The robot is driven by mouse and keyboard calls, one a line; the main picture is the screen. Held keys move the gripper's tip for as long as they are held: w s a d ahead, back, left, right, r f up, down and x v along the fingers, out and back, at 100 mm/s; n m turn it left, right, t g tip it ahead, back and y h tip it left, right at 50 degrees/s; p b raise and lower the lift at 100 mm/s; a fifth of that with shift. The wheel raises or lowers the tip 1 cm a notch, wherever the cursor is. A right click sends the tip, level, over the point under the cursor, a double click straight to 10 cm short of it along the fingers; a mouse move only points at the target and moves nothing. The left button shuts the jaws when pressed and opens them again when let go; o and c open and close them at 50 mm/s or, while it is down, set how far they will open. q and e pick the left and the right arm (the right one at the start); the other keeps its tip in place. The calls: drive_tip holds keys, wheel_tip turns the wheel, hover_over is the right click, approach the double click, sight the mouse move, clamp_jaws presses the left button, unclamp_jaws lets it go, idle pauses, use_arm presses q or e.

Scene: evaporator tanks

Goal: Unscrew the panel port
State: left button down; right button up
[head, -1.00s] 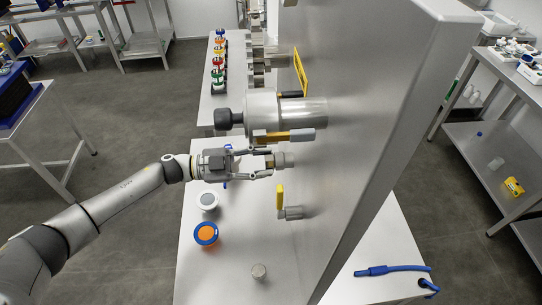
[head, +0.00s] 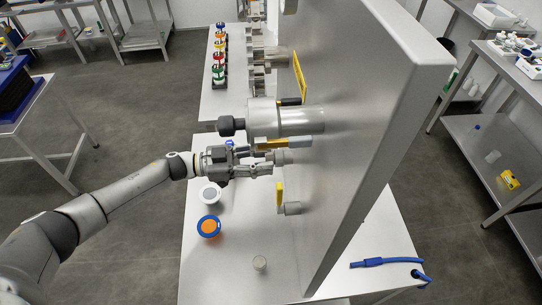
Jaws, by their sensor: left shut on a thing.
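The grey metal panel port (head: 284,157) sticks out to the left from the upright steel panel (head: 370,130), under a larger cylinder. My left gripper (head: 268,161) comes in from the left and is shut on the outer end of the port. Its fingers hide part of that end, and I cannot tell how far the port is turned. My right gripper is not in view.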

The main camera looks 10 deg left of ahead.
use_arm(q)
drive_tip(key=n, duration=0.2)
drive_tip(key=n+p, duration=0.1)
drive_tip(key=n, duration=0.2)
drive_tip(key=shift+s+a+f, duration=0.1)
drive_tip(key=shift+s+f, duration=0.05)
drive_tip(key=shift+f, duration=0.25)
drive_tip(key=c, duration=1.2)
unclamp_jaws()
drive_tip(key=shift+w, duration=0.2)
drive_tip(key=shift+r, duration=0.1)
